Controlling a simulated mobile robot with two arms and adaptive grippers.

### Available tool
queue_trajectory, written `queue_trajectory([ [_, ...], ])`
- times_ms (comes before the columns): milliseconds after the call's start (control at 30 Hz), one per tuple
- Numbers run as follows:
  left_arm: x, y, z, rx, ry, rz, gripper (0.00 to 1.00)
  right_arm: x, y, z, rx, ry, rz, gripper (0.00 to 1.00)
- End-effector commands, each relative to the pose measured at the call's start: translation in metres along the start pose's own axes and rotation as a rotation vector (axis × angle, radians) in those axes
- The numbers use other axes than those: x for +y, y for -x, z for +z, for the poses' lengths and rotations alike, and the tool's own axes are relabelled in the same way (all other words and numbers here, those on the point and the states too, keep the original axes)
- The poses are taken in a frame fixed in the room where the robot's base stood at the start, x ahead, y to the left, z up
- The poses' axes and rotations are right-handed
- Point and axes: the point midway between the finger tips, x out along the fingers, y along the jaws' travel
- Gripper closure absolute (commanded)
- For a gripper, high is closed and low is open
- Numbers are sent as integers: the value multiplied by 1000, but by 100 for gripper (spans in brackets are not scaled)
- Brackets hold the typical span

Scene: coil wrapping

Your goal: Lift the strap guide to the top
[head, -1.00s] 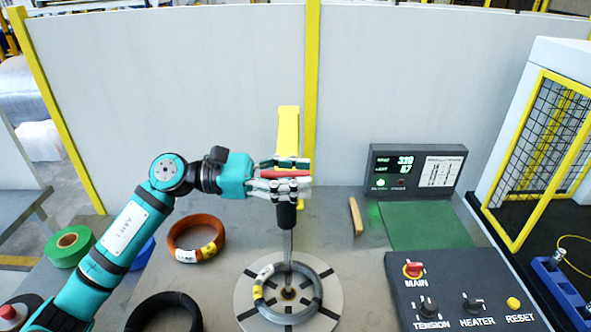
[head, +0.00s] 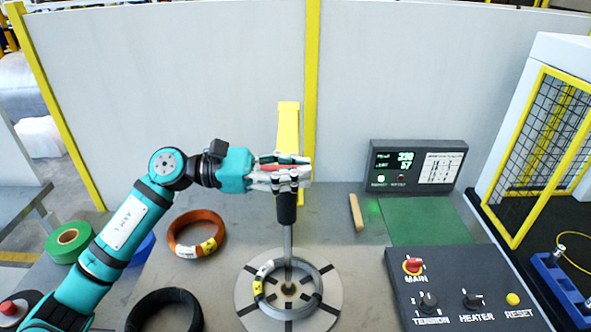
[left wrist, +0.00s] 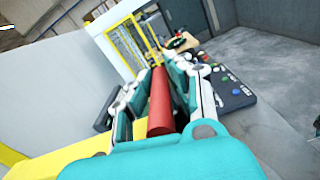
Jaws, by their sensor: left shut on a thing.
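The strap guide shows as a red bar (left wrist: 160,102) between my fingers in the left wrist view. In the head view only bits of its red show behind the fingers. My left gripper (head: 286,176) is shut around this bar. A black sleeve (head: 286,210) hangs below the hand, on a grey upright rod (head: 287,243) above the round table. The yellow post (head: 288,125) stands behind the hand. My right gripper is in neither view.
A grey coil (head: 312,287) lies on the slotted round table (head: 248,315). An orange coil (head: 197,233) and a black coil (head: 165,311) lie to the left. The control panel (head: 462,284) and display box (head: 417,167) stand to the right.

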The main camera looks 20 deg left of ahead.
Motion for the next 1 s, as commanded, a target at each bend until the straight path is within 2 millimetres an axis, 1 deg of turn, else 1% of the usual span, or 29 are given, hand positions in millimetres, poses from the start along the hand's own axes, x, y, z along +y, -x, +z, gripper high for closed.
queue_trajectory([
  [33,2,1,10,-3,-8,2,100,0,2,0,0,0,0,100],
  [167,8,1,37,-5,-12,4,100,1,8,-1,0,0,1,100],
  [267,13,1,64,-6,-14,5,100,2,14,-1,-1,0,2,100],
  [500,27,2,136,-8,-12,5,100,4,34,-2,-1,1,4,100],
  [600,32,2,162,-8,-10,5,100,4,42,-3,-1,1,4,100],
  [700,36,2,183,-8,-8,4,100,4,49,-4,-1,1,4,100],
  [800,39,2,199,-7,-7,4,100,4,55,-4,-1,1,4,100],
  [900,41,2,209,-6,-6,3,100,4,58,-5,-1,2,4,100],
  [1000,42,2,215,-6,-4,3,100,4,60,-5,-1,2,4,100],
])
